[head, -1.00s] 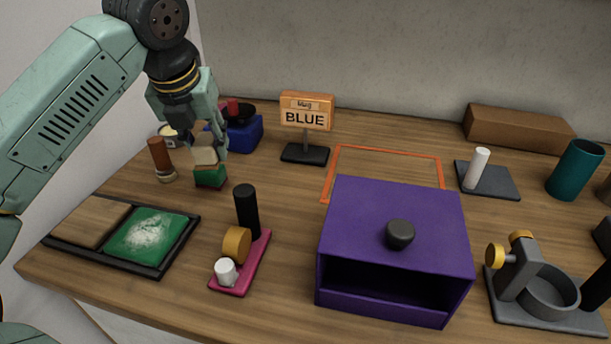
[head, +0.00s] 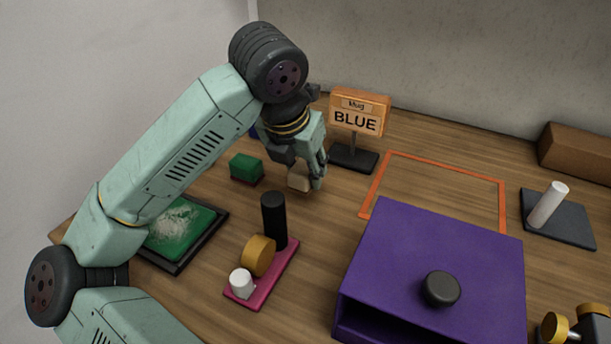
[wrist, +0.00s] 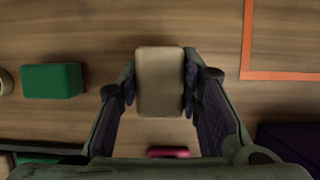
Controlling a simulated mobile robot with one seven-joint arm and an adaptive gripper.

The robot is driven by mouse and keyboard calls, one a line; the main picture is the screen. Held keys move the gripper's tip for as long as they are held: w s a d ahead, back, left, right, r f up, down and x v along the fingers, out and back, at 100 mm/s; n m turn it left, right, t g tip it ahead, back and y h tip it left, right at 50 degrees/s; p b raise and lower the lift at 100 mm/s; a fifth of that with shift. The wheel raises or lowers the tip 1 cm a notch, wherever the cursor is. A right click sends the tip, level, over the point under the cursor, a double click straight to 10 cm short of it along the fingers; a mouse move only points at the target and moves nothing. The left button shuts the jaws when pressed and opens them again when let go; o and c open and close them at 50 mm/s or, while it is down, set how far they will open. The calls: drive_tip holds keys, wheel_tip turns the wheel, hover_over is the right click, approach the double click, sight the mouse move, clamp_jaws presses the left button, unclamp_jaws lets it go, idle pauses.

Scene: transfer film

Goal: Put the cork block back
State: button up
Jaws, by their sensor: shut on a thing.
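The cork block (head: 298,180) is a small beige block. My gripper (head: 309,178) is shut on it, and in the wrist view the block (wrist: 160,82) sits between the two finger pads. It is at or just above the wooden table; I cannot tell if it touches. A green block (head: 246,169) stands on the table to its left, apart from it, and also shows in the wrist view (wrist: 52,81). My fingers partly hide the cork block in the head view.
An orange outline (head: 445,167) lies to the right on the table. The BLUE sign (head: 355,121) stands behind my gripper. A magenta stand (head: 262,285) with a black cylinder (head: 274,220) is in front, and a purple box (head: 430,245) is front right. A green-panelled tray (head: 209,238) is partly behind my arm.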

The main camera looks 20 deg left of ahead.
sight(305, 180)
drive_tip(key=shift+f, duration=1.45)
drive_tip(key=shift+f, duration=0.15)
drive_tip(key=o, duration=1.1)
drive_tip(key=shift+r+p, duration=0.25)
drive_tip(key=shift+p, duration=0.05)
drive_tip(key=b+v, duration=0.2)
drive_tip(key=v, duration=1)
drive_tip(key=shift+w, duration=0.1)
